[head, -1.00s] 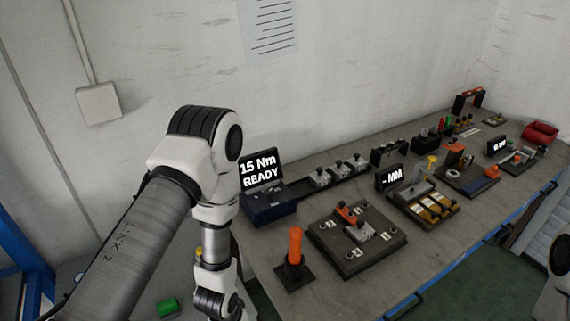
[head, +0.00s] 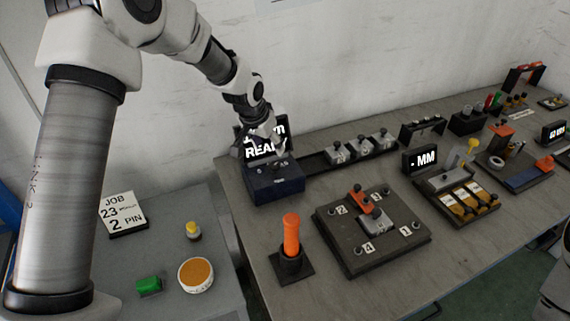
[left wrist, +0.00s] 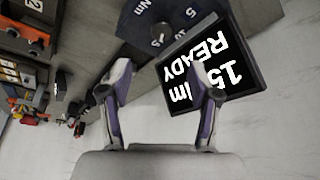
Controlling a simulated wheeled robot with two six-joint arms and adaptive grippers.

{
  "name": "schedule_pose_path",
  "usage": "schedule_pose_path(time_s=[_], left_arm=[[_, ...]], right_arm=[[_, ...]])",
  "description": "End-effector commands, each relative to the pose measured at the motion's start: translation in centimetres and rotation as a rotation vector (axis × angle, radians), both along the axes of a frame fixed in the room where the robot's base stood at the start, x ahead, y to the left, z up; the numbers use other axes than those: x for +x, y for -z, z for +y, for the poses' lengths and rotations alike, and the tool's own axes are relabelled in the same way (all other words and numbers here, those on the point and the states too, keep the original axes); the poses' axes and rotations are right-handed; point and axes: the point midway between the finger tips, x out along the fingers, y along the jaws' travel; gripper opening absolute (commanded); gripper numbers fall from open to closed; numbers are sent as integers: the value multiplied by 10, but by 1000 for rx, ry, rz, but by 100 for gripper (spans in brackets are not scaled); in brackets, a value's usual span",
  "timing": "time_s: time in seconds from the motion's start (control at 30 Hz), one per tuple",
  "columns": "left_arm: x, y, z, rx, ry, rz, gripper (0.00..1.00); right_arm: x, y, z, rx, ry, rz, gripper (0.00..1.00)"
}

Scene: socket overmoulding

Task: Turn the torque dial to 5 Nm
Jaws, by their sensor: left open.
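The torque unit is a dark blue box (head: 275,187) at the left end of the bench, with a black display (head: 244,133) behind it. In the left wrist view the display (left wrist: 238,78) reads 15 Nm READY, upside down. The box top (left wrist: 140,30) shows there too, with a dark dial (left wrist: 158,36) and white marks, 5 and Nm among them. My left gripper (head: 262,150) is open and empty just above the box, in front of the display. Its two fingers (left wrist: 163,72) stand apart near the dial. The dial pointer is too small to read. My right gripper is not in view.
An orange-handled tool (head: 291,235) stands upright in front of the box. A dark numbered fixture plate (head: 340,250) lies to its right. A row of grey blocks (head: 358,147) runs along the back. A side table (head: 160,250) holds a job card (head: 123,214) and small parts.

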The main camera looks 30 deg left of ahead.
Motion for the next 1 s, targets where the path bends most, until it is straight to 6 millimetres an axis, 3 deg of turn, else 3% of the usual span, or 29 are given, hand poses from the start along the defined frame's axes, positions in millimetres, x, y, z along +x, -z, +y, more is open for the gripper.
schedule_pose_path(time_s=[0.03, 0.17, 0.33, 0.63, 0.93, 0.97, 1.0], left_arm=[[0, 15, 0, 0, 0, -2, 62], [0, 28, 0, 0, 0, -2, 62], [5, 40, 0, 0, 0, 1, 62], [25, 91, -2, 1, -1, 0, 62], [28, 99, -2, 1, 0, -2, 62], [28, 99, -2, 1, 0, -2, 58], [28, 99, -2, 1, 0, -2, 44]], right_arm=[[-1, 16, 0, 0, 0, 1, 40], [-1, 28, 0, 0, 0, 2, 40], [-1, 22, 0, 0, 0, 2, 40], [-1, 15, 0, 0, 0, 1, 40], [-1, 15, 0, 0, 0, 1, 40], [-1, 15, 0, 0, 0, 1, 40], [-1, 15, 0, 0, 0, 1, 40]])
